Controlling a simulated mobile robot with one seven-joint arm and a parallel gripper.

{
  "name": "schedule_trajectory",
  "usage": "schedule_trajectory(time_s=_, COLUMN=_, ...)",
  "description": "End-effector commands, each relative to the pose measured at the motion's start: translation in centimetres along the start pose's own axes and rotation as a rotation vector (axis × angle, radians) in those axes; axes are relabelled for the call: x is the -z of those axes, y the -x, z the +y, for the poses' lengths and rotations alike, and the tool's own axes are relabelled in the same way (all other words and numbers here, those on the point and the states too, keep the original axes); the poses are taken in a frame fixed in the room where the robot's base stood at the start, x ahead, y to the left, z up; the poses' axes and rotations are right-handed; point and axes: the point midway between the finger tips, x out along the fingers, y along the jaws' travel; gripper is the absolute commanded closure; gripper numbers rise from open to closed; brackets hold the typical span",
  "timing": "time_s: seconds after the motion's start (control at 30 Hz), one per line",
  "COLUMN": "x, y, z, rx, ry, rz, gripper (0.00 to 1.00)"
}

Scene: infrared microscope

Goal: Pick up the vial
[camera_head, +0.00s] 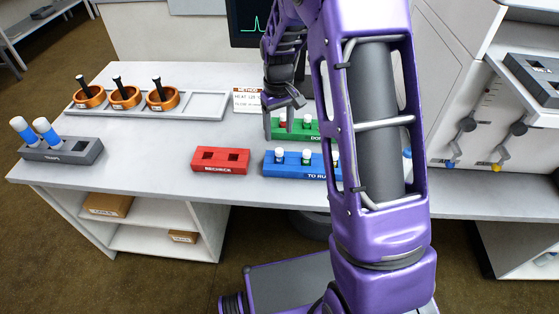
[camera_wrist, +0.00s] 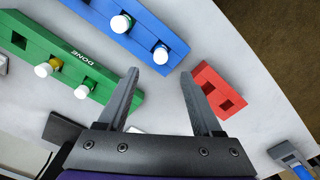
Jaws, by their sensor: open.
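Several small white-capped vials stand in two racks; which one the task means cannot be told. In the blue TO RUN rack (camera_head: 290,170), vials show at the left (camera_head: 279,155) and further right (camera_head: 306,156); my arm hides the rack's right part. The wrist view shows two blue-rack vials, one nearer (camera_wrist: 160,54) and one farther left (camera_wrist: 121,23). The green DONE rack (camera_wrist: 60,62) holds white-capped vials (camera_wrist: 81,91) too. My gripper (camera_head: 279,120) is open and empty above the racks, its fingertips (camera_wrist: 160,73) apart near the end of the blue rack.
An empty red RECHECK rack (camera_head: 221,167) is left of the blue rack. A grey rack (camera_head: 62,151) with blue-banded tubes stands at the table's left edge. Behind is a tray (camera_head: 205,106) with orange rings. Bare tabletop lies between red and grey racks.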

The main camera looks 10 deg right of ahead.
Motion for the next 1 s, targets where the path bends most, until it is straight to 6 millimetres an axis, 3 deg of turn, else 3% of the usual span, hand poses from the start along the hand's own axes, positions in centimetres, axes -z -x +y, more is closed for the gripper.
schedule_trajectory(time_s=0.1, x=0.0, y=-2.3, z=0.0, rx=0.0, ry=0.0, rz=-0.002, gripper=0.33)
schedule_trajectory(time_s=0.37, x=0.0, y=-4.1, z=0.0, rx=0.0, ry=0.0, rz=0.0, gripper=0.33)
schedule_trajectory(time_s=0.63, x=-0.4, y=-8.0, z=-0.1, rx=0.0, ry=-0.001, rz=-0.001, gripper=0.33)
schedule_trajectory(time_s=1.0, x=-0.4, y=-8.9, z=-0.1, rx=0.0, ry=-0.001, rz=0.002, gripper=0.35)
